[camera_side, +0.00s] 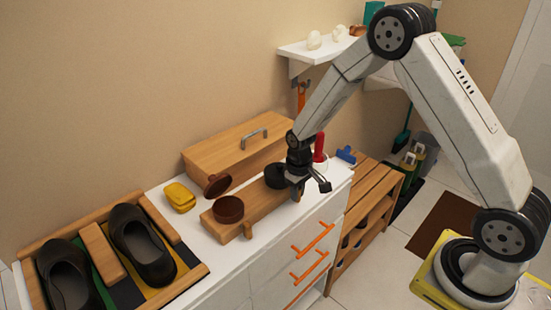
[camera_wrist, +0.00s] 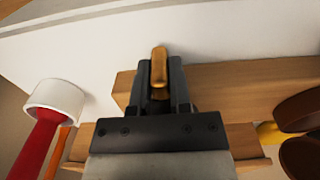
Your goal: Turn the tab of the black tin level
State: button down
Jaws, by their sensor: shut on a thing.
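The black tin (camera_side: 274,177) stands on the right part of a wooden stand on the white cabinet top, partly behind my gripper. My gripper (camera_side: 298,192) is at its front right side, pointing down. In the wrist view my gripper (camera_wrist: 159,80) is shut on a narrow brass-coloured tab (camera_wrist: 159,63), whose end sticks out past the fingertips. The tab runs up the picture there; its tilt from level cannot be told. The tin's body is hidden behind the fingers in the wrist view.
The wooden stand (camera_side: 252,206) also bears a brown tin (camera_side: 229,209) with its round lid (camera_side: 217,184) tilted up behind it. The orange-handled drawers (camera_side: 290,255) are below.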

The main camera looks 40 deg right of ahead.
jog(key=shift+a+h, duration=0.1)
jog(key=shift+h, duration=0.7)
jog(key=c, duration=0.6)
grip_release()
jog(key=shift+o, duration=0.2)
jog(key=shift+r, duration=0.15)
notch_tip(320, 180, up, 8)
jog(key=a, duration=0.1)
jog(key=shift+f, duration=0.25)
